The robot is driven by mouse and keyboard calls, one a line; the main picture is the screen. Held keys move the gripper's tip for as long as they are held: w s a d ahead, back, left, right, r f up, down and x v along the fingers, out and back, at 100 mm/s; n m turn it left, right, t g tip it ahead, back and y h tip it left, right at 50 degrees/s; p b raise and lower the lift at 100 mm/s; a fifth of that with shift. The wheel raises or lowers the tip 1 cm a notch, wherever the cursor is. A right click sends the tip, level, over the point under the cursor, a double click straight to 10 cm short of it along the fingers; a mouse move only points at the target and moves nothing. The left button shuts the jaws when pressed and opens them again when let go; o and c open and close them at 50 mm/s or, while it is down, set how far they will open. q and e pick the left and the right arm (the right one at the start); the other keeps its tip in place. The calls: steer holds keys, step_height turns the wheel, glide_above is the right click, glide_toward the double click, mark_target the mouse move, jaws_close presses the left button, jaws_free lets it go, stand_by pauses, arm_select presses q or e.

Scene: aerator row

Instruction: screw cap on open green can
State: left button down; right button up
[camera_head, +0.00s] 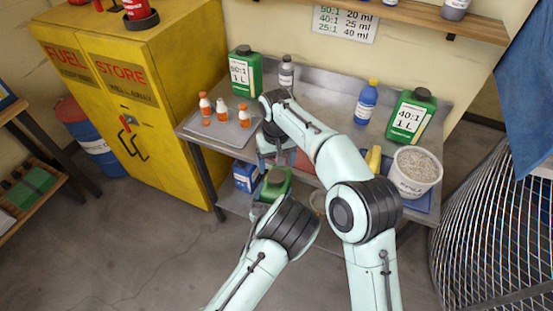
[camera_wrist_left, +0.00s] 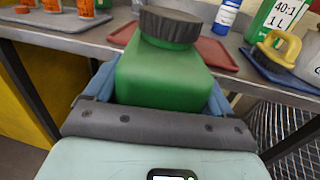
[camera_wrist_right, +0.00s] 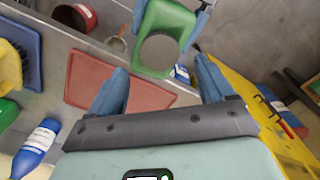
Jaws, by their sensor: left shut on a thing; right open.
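The green can (camera_head: 274,184) is in front of the workbench's front edge. In the left wrist view the can (camera_wrist_left: 165,80) stands between the blue fingers of my left gripper (camera_wrist_left: 160,92), which is shut on it. A dark ribbed cap (camera_wrist_left: 170,27) sits on top of the can; I cannot tell how tightly. In the right wrist view the cap (camera_wrist_right: 160,55) shows as a grey disc on the can. My right gripper (camera_wrist_right: 160,85) is open and empty, above the bench edge and apart from the cap. In the head view its arm partly hides the bench.
A red mat (camera_wrist_right: 112,80) lies on the bench. A grey tray (camera_head: 215,138) with orange-and-white bottles is at the left. A blue bottle (camera_head: 366,103), a 40:1 can (camera_head: 410,117) and a white bucket (camera_head: 415,173) stand at the right. A yellow cabinet (camera_head: 130,90) is left.

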mark_target(276, 175)
step_height(276, 175, up, 3)
steer(key=n, duration=0.5)
steer(key=shift+f, duration=0.1)
steer(key=shift+f, duration=4)
steer(key=c, duration=1.1)
steer(key=m, duration=0.3)
steer(key=shift+c, duration=0.2)
